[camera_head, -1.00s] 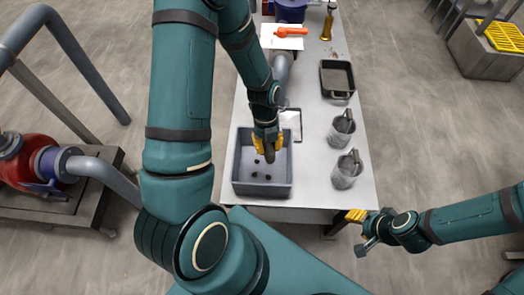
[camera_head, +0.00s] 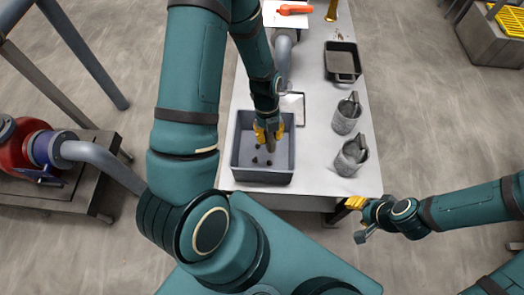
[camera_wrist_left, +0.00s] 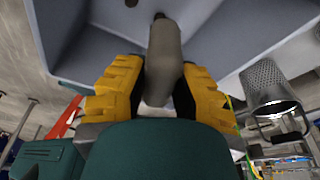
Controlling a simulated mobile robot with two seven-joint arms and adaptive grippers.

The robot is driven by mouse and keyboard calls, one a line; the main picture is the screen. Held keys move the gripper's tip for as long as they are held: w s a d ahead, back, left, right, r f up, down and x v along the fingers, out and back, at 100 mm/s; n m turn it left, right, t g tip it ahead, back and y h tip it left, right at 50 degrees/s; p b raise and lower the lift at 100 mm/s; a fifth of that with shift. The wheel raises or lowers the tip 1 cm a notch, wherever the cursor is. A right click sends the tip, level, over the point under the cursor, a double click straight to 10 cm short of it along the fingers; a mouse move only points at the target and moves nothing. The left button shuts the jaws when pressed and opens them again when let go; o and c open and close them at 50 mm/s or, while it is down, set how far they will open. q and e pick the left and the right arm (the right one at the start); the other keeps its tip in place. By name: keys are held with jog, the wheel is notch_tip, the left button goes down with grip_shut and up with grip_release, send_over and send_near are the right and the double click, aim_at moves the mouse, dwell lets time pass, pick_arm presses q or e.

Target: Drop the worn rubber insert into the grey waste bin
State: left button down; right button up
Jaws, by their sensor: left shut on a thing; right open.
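The grey waste bin (camera_head: 262,177) stands on the near left of the table and has several small dark bits on its floor. My left gripper (camera_head: 268,132) is over the bin, pointing down. It is shut on the worn rubber insert (camera_head: 270,146), which shows in the left wrist view as a grey-brown cylinder (camera_wrist_left: 163,50) between the yellow fingers (camera_wrist_left: 158,88). The bin's pale walls (camera_wrist_left: 80,45) lie behind the insert there. Whether the insert's lower end is below the rim is hard to tell. My right gripper (camera_head: 356,219) is open and empty, off the table's near right corner.
Two metal mesh cups (camera_head: 346,115) (camera_head: 350,157) stand right of the bin. A black tray (camera_head: 342,62) is further back, and a flat pale tray (camera_head: 293,107) lies behind the bin. An orange-handled tool (camera_head: 294,10) is at the far end.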

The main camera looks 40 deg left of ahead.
pick_arm(q)
jog(key=c, duration=0.8)
grip_release()
jog(key=v, duration=1.2)
jog(key=shift+s, duration=0.1)
